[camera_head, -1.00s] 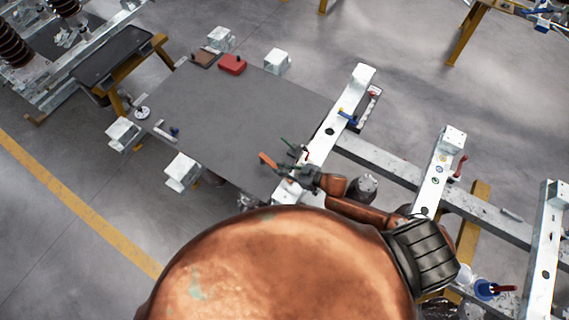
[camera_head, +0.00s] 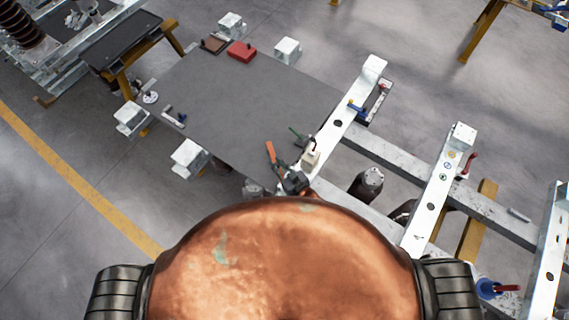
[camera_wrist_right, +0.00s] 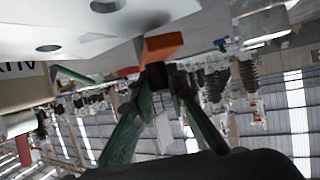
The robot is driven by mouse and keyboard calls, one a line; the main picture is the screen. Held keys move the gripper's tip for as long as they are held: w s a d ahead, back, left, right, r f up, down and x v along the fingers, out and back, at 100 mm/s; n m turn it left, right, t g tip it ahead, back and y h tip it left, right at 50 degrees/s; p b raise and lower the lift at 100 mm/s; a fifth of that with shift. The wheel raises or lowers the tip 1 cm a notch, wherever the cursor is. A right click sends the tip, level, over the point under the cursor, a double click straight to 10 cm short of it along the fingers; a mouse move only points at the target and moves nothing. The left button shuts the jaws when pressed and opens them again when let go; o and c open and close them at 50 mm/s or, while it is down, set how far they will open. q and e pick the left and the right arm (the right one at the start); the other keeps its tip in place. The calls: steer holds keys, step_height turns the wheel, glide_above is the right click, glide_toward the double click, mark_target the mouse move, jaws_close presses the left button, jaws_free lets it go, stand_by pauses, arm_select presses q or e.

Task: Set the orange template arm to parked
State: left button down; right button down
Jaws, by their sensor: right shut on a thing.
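The orange template arm (camera_head: 271,153) is a short bar at the near right edge of the grey table, beside a white beam. My right gripper (camera_head: 284,174) is at its near end, partly hidden by my own body. In the right wrist view the orange arm (camera_wrist_right: 164,46) lies across the tips of my right gripper (camera_wrist_right: 160,74), which is shut on it. Its pivot is hidden. A green handle (camera_head: 298,133) stands beside it and also shows in the right wrist view (camera_wrist_right: 74,76). My left gripper is not in view.
The grey table (camera_head: 230,105) is mostly bare. A red box (camera_head: 241,52) lies at its far edge. The white beam (camera_head: 340,120) with a blue handle (camera_head: 356,108) runs along the right. A cream block (camera_head: 310,157) stands close to my gripper. A dark cylinder (camera_head: 370,182) stands right of it.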

steer(key=shift+a, duration=0.1)
stand_by(0.3)
steer(key=c, duration=2.1)
jaws_free()
steer(key=v, duration=1.2)
steer(key=shift+a+r, duration=0.1)
